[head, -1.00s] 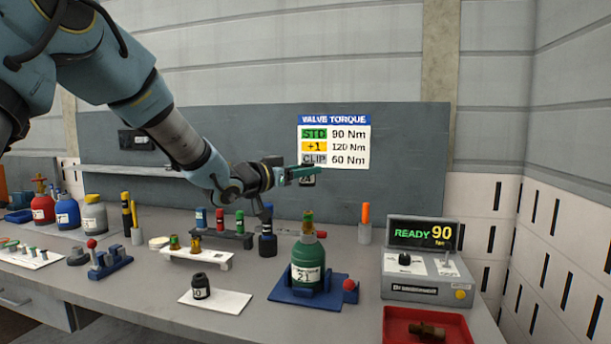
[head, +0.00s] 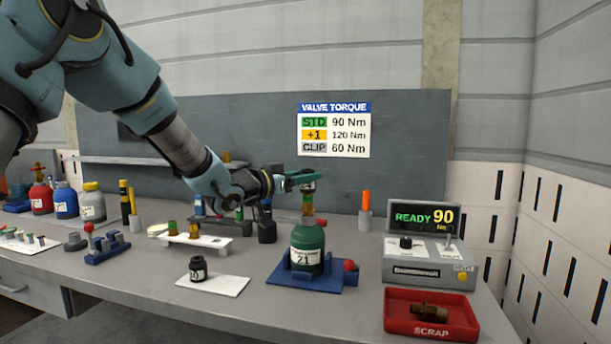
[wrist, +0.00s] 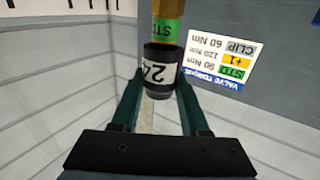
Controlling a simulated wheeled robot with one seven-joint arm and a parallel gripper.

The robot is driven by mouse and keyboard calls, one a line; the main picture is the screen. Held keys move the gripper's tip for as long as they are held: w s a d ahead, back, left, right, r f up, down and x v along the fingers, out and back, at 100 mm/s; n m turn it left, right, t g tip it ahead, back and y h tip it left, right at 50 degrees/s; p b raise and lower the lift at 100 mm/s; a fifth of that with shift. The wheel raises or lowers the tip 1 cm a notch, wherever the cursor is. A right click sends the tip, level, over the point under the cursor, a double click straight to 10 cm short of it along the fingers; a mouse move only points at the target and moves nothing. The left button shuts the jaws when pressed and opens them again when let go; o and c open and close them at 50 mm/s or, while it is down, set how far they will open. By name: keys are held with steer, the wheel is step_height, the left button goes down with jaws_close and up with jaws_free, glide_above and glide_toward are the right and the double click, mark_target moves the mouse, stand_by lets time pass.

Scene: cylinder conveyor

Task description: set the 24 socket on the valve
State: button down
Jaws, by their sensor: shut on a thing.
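The 24 socket (wrist: 161,72) is a black cylinder with a white "24" label. My gripper (wrist: 160,85) is shut on it, a green finger on each side. The head view shows my gripper (head: 305,178) over the green bottle (head: 307,247) labelled 21. The brass valve (head: 308,208) stands upright on top of the bottle. In the wrist view, which is upside down, the valve's green STD band (wrist: 165,31) meets the socket's lower end. The two are in line; I cannot tell how far the socket is over the valve.
The bottle stands in a blue holder (head: 278,275) with a red knob. A torque box (head: 430,262) reads READY 90. A red SCRAP tray (head: 431,330) holds a brass part. Another black socket (head: 198,268) sits on a white plate (head: 228,287). The wall sign (head: 334,130) lists STD 90 Nm.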

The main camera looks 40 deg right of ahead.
mark_target(305, 194)
steer(key=shift+f+b, duration=1.8)
steer(key=shift+f, duration=0.5)
steer(key=shift+c, duration=1.6)
jaws_free()
steer(key=shift+r, duration=0.1)
steer(key=shift+r+p, duration=2.3)
steer(key=shift+r, duration=0.65)
